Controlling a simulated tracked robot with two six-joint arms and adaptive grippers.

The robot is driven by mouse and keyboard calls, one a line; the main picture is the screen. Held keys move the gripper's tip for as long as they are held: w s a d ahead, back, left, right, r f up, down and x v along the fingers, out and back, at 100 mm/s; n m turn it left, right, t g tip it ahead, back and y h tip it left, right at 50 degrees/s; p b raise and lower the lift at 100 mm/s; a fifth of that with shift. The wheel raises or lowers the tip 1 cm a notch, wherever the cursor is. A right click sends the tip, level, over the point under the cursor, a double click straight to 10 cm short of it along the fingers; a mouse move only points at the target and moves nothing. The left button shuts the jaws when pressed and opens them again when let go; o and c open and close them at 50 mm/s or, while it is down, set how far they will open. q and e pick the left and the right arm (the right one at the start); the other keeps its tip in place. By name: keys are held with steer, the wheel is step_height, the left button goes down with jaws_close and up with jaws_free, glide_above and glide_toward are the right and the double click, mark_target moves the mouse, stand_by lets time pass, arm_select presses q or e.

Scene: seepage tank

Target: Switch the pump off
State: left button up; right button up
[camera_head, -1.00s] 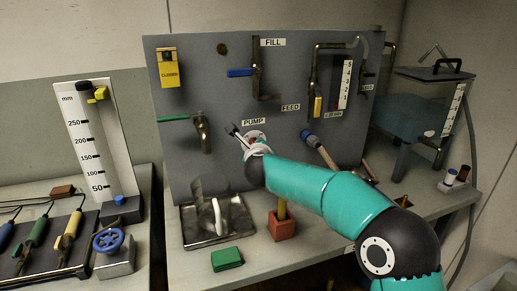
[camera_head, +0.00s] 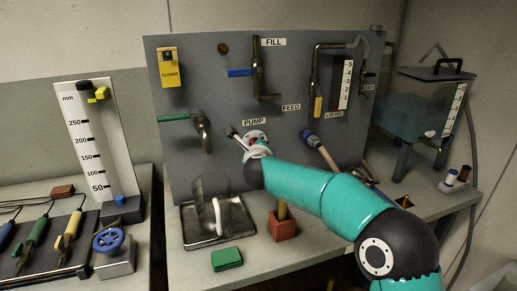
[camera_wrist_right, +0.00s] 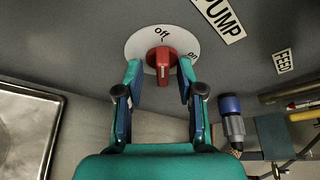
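The red pump knob (camera_wrist_right: 162,64) sits on a white round dial (camera_wrist_right: 140,45) on the grey panel. The dial reads "off" above the knob and "on" to its right. The knob's grip stands roughly upright in the right wrist view; which mark it points to is hard to tell. My right gripper (camera_wrist_right: 161,76) is open, one finger on each side of the knob, with visible gaps. In the head view, my right gripper (camera_head: 243,140) is at the panel below the PUMP label (camera_head: 255,121) and partly hides the dial. My left gripper is not in view.
A blue-ended hose fitting (camera_head: 309,138) is just right of my right gripper. A green-handled tap (camera_head: 202,130) is to its left, above a metal tray (camera_head: 190,232).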

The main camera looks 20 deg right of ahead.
steer(key=shift+r, duration=0.1)
steer(key=v, duration=1.2)
steer(key=shift+f, duration=0.25)
